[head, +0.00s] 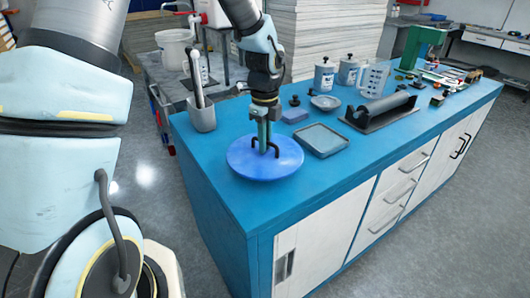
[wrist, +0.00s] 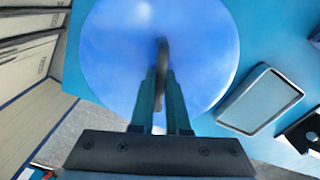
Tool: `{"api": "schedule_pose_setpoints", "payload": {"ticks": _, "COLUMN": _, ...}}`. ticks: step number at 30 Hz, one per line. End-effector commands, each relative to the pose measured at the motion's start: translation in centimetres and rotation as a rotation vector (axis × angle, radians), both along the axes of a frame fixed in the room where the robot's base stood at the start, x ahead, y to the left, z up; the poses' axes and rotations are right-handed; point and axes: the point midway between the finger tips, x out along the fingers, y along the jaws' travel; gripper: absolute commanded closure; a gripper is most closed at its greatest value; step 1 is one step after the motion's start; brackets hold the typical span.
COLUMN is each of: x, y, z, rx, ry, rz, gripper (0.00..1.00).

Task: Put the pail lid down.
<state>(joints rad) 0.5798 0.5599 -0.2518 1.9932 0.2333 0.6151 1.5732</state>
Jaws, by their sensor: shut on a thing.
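The pail lid (head: 240,162) is a round blue disc with a dark arched handle on top. In the head view it is over the near left part of the blue counter, level; I cannot tell whether it touches the top. My gripper (head: 265,148) points down and is shut on the lid's handle. In the wrist view the lid (wrist: 205,50) fills the upper middle, and the fingers of my gripper (wrist: 161,78) close around the dark handle. A white pail (head: 175,50) stands open on a grey cart behind the counter.
The blue counter (head: 225,205) has a grey-green tray (head: 321,140) just right of the lid and a grey holder (head: 201,116) behind left. The counter's front left corner is clear.

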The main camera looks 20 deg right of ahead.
Motion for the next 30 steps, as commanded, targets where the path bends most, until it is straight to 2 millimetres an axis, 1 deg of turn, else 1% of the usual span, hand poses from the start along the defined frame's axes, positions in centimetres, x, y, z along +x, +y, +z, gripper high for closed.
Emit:
{"api": "schedule_pose_setpoints", "payload": {"ticks": 6, "x": -0.1, "y": 0.0, "z": -2.8, "rx": 0.004, "ry": 0.004, "rz": 0.001, "gripper": 1.0}}
{"api": "schedule_pose_setpoints", "payload": {"ticks": 9, "x": -0.1, "y": 0.1, "z": -3.7, "rx": 0.002, "ry": 0.001, "rz": 0.002, "gripper": 1.0}}
{"api": "schedule_pose_setpoints", "payload": {"ticks": 20, "x": 0.0, "y": 0.1, "z": -4.1, "rx": 0.0, "ry": 0.0, "rz": 0.003, "gripper": 1.0}}
{"api": "schedule_pose_setpoints", "payload": {"ticks": 21, "x": 0.0, "y": 0.0, "z": -4.1, "rx": 0.0, "ry": 0.0, "rz": 0.003, "gripper": 0.83}}
{"api": "schedule_pose_setpoints", "payload": {"ticks": 28, "x": 0.0, "y": 0.0, "z": -4.0, "rx": 0.0, "ry": 0.0, "rz": 0.003, "gripper": 0.57}}
{"api": "schedule_pose_setpoints", "payload": {"ticks": 30, "x": 0.0, "y": 0.0, "z": -4.0, "rx": 0.0, "ry": 0.0, "rz": 0.003, "gripper": 0.56}}
